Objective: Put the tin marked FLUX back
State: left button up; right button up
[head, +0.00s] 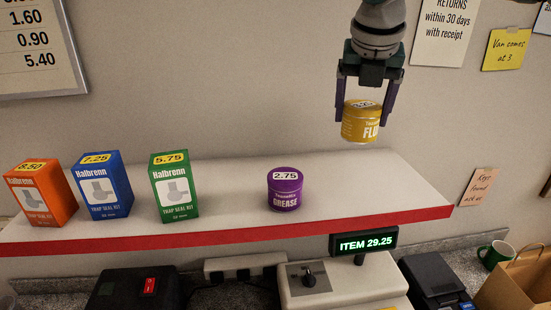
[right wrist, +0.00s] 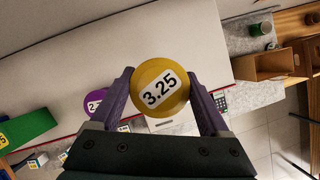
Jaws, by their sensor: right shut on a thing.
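The yellow tin marked FLUX (head: 359,125) is held upright above the right part of the white shelf (head: 400,185), clear of its surface. My right gripper (head: 364,110) is shut on it, one finger on each side. In the right wrist view the tin's lid (right wrist: 160,88) shows a 3.25 price label between the two fingers (right wrist: 163,100). A purple tin marked GREASE (head: 285,190) stands on the shelf, below and left of the held tin. My left gripper is not in view.
Orange (head: 42,193), blue (head: 102,185) and green (head: 174,188) trap seal boxes stand on the shelf's left. The shelf right of the purple tin is bare. Below its red front edge are a till display (head: 364,243), a card reader (head: 437,280), a green mug (head: 495,254) and a paper bag (head: 518,282).

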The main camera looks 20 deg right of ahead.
notch_tip(320, 180, down, 12)
jog(key=b, duration=1)
jog(key=shift+f, duration=0.15)
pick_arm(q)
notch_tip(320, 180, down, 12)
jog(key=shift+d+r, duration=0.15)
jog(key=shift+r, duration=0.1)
pick_arm(e)
jog(key=shift+r, duration=0.2)
